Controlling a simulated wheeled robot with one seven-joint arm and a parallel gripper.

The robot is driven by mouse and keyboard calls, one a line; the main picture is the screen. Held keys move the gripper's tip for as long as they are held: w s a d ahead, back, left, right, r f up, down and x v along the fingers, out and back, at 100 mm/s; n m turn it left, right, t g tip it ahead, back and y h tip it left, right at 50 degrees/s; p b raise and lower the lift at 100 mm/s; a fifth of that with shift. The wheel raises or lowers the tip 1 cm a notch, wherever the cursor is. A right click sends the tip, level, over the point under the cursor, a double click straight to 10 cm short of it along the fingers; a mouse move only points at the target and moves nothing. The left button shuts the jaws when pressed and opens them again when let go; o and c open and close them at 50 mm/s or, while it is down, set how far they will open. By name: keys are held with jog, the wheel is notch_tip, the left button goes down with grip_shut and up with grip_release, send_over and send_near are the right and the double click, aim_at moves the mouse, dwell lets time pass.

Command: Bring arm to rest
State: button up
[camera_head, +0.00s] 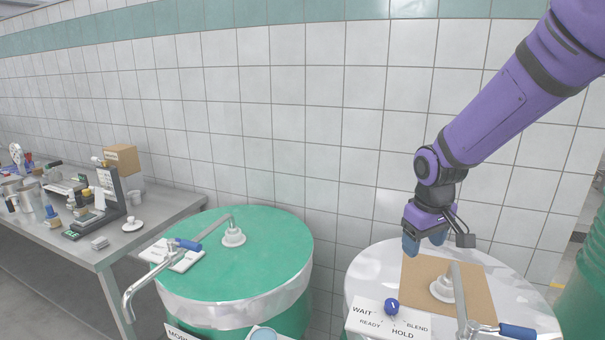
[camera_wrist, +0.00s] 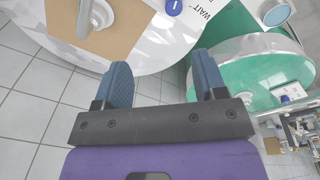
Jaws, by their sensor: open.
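My purple arm comes in from the upper right of the head view. My gripper (camera_head: 425,240) hangs above the back left part of the white drum top (camera_head: 375,268), by the edge of a brown square sheet (camera_head: 480,284). In the wrist view my gripper (camera_wrist: 165,85) shows two blue fingers spread wide apart with nothing between them. Part of the white drum top (camera_wrist: 155,50) and the green drum (camera_wrist: 255,75) lie beyond the fingers.
A blue knob (camera_head: 391,306) sits on a label plate with WAIT, READY, BLEND and HOLD. A tap with a blue handle (camera_head: 518,332) stands on the white drum. A green drum (camera_head: 270,250) with its own tap stands left. A cluttered bench (camera_head: 160,218) is farther left; tiled wall behind.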

jog(key=s+d+r+m+t, duration=0.2)
jog(key=s+r, duration=0.6)
jog(key=s, duration=0.4)
jog(key=s+d+r+m+t, duration=0.1)
jog(key=s+d+r+m, duration=0.1)
jog(key=s+r, duration=0.6)
jog(key=shift+s+d+t, duration=0.2)
jog(key=shift+s+t, duration=0.2)
jog(key=shift+s, duration=1.45)
